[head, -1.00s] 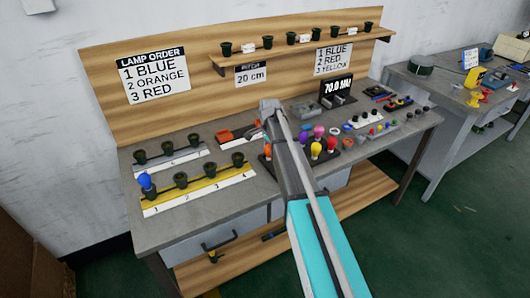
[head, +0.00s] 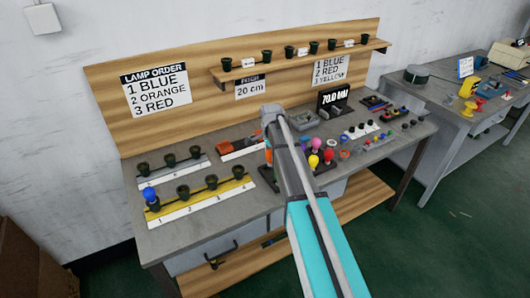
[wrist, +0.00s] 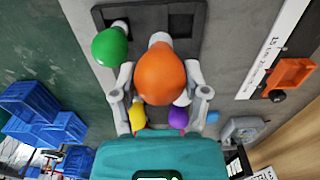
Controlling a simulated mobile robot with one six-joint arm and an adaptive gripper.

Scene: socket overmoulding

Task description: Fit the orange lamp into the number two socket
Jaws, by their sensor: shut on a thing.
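My gripper (wrist: 160,103) is shut on the orange lamp (wrist: 160,72), with a finger on each side of its bulb. In the head view my arm hides most of the gripper; a sliver of orange (head: 268,157) shows beside it. The yellow rail (head: 222,194) with numbered sockets stands at the bench's front left, left of my gripper. A blue lamp (head: 150,194) sits in its number one socket. The number two socket (head: 183,193) is empty and open upward. The black lamp tray (wrist: 120,12) shows behind the held lamp in the wrist view.
Green (wrist: 109,47), yellow (wrist: 137,116) and purple (wrist: 178,118) lamps stand around the held lamp in the wrist view. A grey rail (head: 182,170) with empty sockets lies behind the yellow one. The order sign (head: 156,90) reads blue, orange, red.

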